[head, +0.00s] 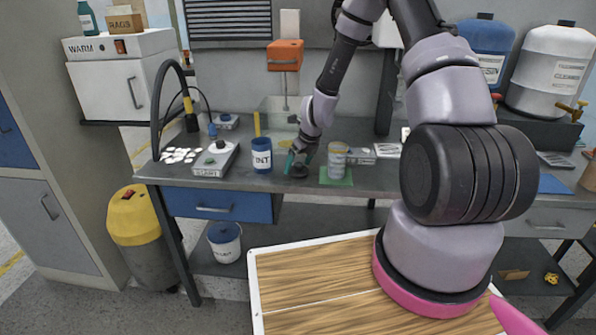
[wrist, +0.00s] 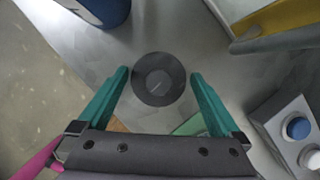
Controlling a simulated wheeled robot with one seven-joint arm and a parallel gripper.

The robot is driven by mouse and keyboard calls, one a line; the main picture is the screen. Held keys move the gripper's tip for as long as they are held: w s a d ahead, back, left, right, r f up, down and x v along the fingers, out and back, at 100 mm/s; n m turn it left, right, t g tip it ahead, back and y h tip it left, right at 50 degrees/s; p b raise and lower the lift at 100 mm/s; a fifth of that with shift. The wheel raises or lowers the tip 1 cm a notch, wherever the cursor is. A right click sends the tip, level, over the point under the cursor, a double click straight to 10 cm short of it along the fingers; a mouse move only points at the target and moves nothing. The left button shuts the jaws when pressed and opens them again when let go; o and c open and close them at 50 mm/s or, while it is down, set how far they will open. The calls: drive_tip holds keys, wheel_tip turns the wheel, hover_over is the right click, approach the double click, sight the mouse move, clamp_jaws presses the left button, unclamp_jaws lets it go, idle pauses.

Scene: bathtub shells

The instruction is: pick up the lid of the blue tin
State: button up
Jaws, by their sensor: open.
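The blue tin (head: 262,157), with a white label reading "TINT", stands upright on the workbench, left of my gripper. It also shows at the top left edge of the wrist view (wrist: 103,8). A dark grey round lid (wrist: 159,79) with a raised knob lies flat on the bench, apart from the tin. It shows as a small dark shape (head: 298,171) under my gripper in the head view. My gripper (wrist: 159,76) is open, with its teal fingers on either side of the lid in the wrist view.
A control box (head: 214,160) and white pieces (head: 180,155) are to the left. A small box with blue and white knobs (wrist: 290,128) is nearby. The bench's front edge is close.

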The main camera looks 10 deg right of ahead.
drive_tip(key=shift+w+f, duration=0.1)
drive_tip(key=shift+f, duration=0.15)
drive_tip(key=c, duration=1)
drive_tip(key=shift+r, duration=0.15)
